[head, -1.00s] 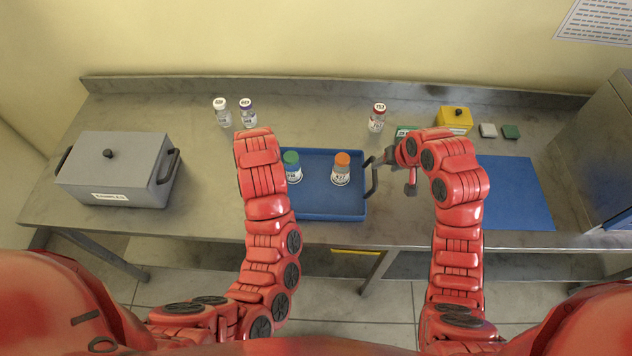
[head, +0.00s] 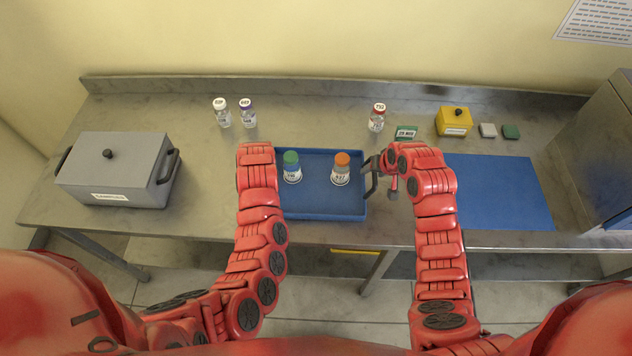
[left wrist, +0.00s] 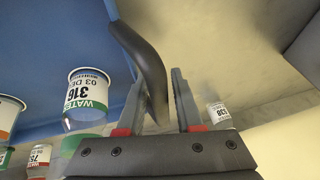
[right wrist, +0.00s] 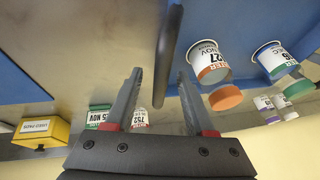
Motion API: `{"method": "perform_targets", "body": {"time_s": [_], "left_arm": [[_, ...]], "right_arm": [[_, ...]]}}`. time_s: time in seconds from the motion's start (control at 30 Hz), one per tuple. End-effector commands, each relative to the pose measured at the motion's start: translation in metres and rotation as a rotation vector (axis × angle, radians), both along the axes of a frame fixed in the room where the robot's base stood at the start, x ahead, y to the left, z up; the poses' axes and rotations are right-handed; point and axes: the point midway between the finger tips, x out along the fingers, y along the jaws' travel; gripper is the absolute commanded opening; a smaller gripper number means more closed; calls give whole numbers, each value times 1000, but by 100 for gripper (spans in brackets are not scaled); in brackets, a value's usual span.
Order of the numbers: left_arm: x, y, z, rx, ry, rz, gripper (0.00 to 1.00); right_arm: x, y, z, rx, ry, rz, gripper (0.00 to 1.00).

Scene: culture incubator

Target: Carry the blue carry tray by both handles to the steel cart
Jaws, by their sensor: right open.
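The blue carry tray (head: 322,207) lies on the steel bench and holds a green-capped bottle (head: 291,167) and an orange-capped bottle (head: 341,168). My right gripper (right wrist: 159,75) is open, its fingers on either side of the tray's right dark handle (right wrist: 168,50); in the head view this handle (head: 370,183) stands at the tray's right edge. My left gripper (left wrist: 157,80) has its fingers apart, with the left dark handle (left wrist: 143,55) between them. In the head view my left arm hides that handle and gripper. I cannot identify the steel cart.
A grey lidded box (head: 115,170) stands left on the bench. A yellow box (head: 454,121) and blue mat (head: 510,190) are at right, beside a steel cabinet (head: 600,150).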

Motion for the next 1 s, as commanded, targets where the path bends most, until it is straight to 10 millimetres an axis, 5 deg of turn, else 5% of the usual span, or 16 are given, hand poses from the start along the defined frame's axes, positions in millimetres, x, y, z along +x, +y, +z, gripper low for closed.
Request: {"method": "perform_targets", "body": {"time_s": [0.03, 0.2, 0.33, 1.0], "left_arm": [[0, 0, 0, 0, 0, 0, 31], [0, 0, 0, 0, 0, -1, 0], [0, 0, 0, 0, -1, -1, 0], [0, 0, 1, 0, -1, -1, 0]], "right_arm": [[0, 0, 0, 0, 0, 0, 51], [0, 0, 0, 0, 0, 0, 20], [0, 0, 0, 0, 0, 0, 0], [0, 0, 0, 1, 0, 0, 0]]}}
